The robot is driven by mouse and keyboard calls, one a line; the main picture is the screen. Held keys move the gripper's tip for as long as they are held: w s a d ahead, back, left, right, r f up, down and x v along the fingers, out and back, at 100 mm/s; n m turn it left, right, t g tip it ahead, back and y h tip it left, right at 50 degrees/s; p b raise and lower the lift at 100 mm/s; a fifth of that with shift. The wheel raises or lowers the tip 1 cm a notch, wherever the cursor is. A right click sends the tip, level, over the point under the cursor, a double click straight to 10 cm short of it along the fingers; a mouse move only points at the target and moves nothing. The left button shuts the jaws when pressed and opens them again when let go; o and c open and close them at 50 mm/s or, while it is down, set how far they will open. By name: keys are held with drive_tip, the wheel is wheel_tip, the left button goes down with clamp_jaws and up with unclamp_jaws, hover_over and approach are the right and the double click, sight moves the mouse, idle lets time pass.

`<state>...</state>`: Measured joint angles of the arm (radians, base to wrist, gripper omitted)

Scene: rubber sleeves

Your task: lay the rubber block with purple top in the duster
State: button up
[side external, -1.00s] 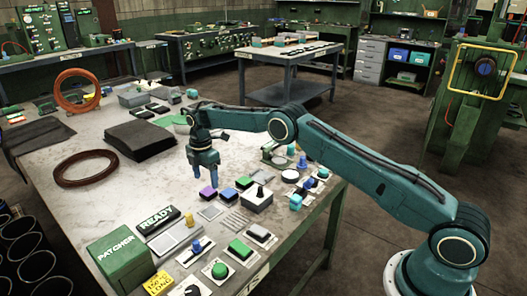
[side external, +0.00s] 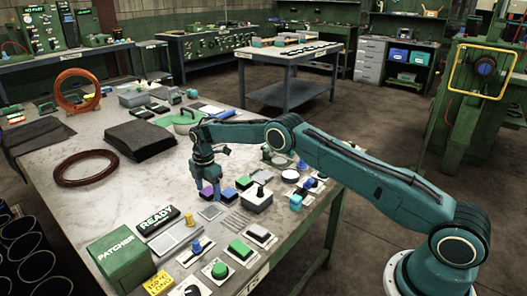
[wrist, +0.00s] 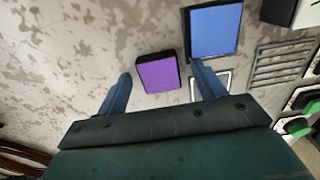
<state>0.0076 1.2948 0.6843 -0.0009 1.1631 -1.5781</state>
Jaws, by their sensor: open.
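The rubber block with purple top (wrist: 157,72) lies on the worktable between the fingertips of my gripper (wrist: 163,80) in the wrist view. The fingers are open, with a gap visible on both sides of the block. In the side view, my gripper (side external: 202,189) is low over the table, and its fingers partly hide the purple-topped block (side external: 208,193). I cannot tell for sure which thing in view is the duster.
A blue-topped block (wrist: 214,32) lies close beside the right finger. Several blocks, knobs and switches crowd the table's right side. A dark folded pad (side external: 141,139) and a cable coil (side external: 85,168) lie left. Bare tabletop (side external: 145,190) is left of my gripper.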

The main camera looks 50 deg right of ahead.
sight(209, 192)
drive_tip(key=c, duration=1.1)
drive_tip(key=shift+r, duration=0.15)
drive_tip(key=shift+c, duration=0.3)
wheel_tip(209, 192, up, 20)
drive_tip(key=shift+f, duration=0.25)
drive_tip(key=shift+r, duration=0.1)
drive_tip(key=shift+f+m, duration=0.2)
drive_tip(key=shift+m, duration=0.1)
drive_tip(key=s+f+m, duration=0.4)
drive_tip(key=s+m, duration=0.1)
drive_tip(key=s, duration=0.3)
drive_tip(key=s+f+m, duration=0.4)
drive_tip(key=s+m, duration=0.2)
drive_tip(key=s, duration=0.3)
drive_tip(key=s+f+m, duration=0.5)
drive_tip(key=s+m, duration=0.1)
drive_tip(key=s, duration=0.2)
drive_tip(key=shift+s+a, duration=0.25)
drive_tip(key=shift+s, duration=0.1)
